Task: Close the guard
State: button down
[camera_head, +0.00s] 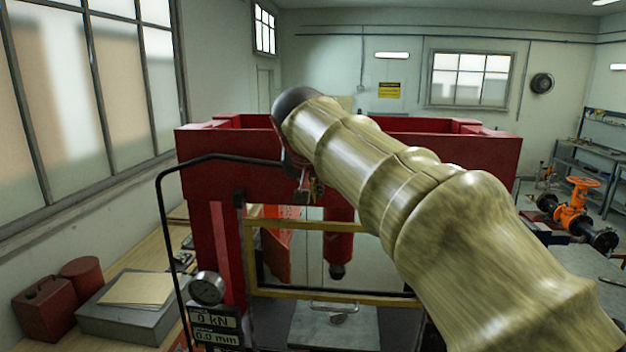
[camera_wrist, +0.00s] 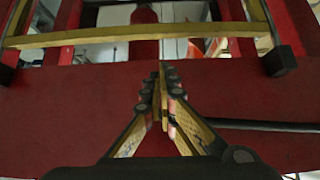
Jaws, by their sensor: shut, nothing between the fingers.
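The guard is a yellow-framed panel (camera_head: 249,262) across the front opening of the red press (camera_head: 225,170). In the head view its left post and lower bar show; my arm hides its right part. In the wrist view a yellow bar (camera_wrist: 135,35) of it crosses near the top of the picture. My gripper (camera_wrist: 163,97) is shut and empty, with its fingertips together in front of the press's red crossbeam, apart from the yellow bar in the picture. In the head view my gripper (camera_head: 308,190) is small and partly hidden by my arm.
A black bent pipe (camera_head: 161,230) runs along the press's left side. A gauge (camera_head: 207,288) and a display (camera_head: 214,326) stand at lower left. A metal plate with a handle (camera_head: 335,322) lies below the guard. An orange valve (camera_head: 573,212) stands at right.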

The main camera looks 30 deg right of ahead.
aim_at(316, 297)
jog(key=f, duration=0.3)
jog(key=w+f, duration=0.1)
jog(key=f, duration=0.1)
jog(key=shift+w+d+f+p, duration=0.1)
jog(key=shift+d+f+p, duration=0.1)
jog(key=shift+d+p, duration=0.15)
notch_tip(316, 297, down, 26)
jog(key=b, duration=2.2)
jog(key=shift+r, duration=0.25)
notch_tip(316, 297, up, 5)
jog(key=p, duration=0.3)
jog(key=v, duration=0.9)
jog(key=shift+s+a+f, duration=0.25)
jog(key=shift+s+a, duration=0.05)
jog(key=shift+s, duration=0.15)
